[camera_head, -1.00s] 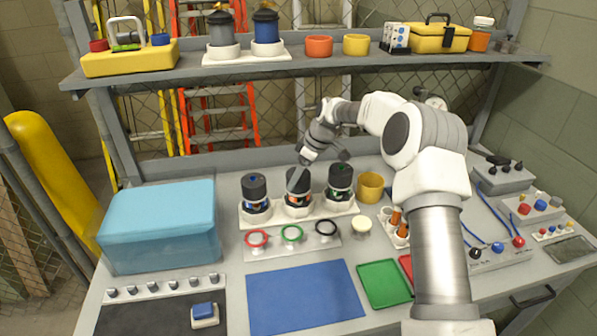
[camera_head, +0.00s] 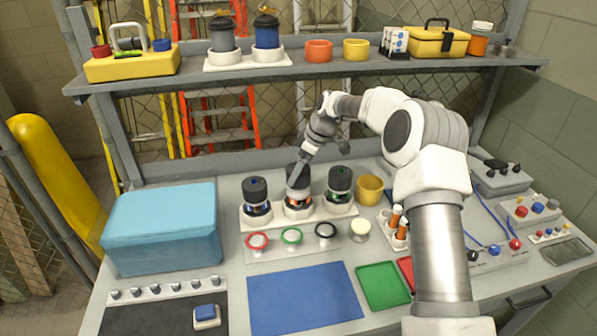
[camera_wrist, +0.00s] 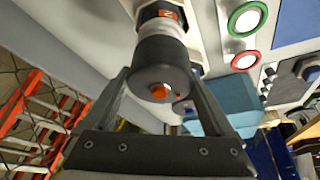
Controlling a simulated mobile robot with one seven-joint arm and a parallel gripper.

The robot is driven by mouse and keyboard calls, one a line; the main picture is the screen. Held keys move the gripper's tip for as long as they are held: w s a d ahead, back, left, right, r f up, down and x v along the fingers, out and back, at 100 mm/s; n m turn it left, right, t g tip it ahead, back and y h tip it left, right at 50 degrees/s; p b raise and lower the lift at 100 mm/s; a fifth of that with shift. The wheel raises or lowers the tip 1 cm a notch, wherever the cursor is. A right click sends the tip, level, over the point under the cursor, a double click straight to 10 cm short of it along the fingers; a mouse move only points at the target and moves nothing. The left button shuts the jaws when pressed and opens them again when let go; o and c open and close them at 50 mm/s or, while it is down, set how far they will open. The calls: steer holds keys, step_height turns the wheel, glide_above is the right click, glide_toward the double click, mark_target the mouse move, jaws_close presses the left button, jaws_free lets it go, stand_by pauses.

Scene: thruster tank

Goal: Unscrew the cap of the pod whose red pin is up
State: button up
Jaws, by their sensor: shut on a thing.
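Three pods with black caps stand in a white rack (camera_head: 277,218). They are the left pod (camera_head: 256,198), the middle pod (camera_head: 297,203) and the right pod (camera_head: 340,190). My gripper (camera_head: 296,178) is at the middle pod from above, its fingers either side of the black cap. In the wrist view the cap (camera_wrist: 162,70) sits between both fingers, with an orange-red pin (camera_wrist: 160,91) at the centre of its top. The pod body below shows an orange label. The left cap has a blue mark and the right cap a green mark on top.
Red, green and black rings stand on a strip (camera_head: 290,245) in front of the rack. A yellow cup (camera_head: 369,188) is right of it, a blue box (camera_head: 161,226) left. A blue mat (camera_head: 304,297) and green tray (camera_head: 383,284) lie in front. A shelf runs above.

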steer(key=shift+r+p, duration=0.65)
steer(key=shift+r, duration=0.55)
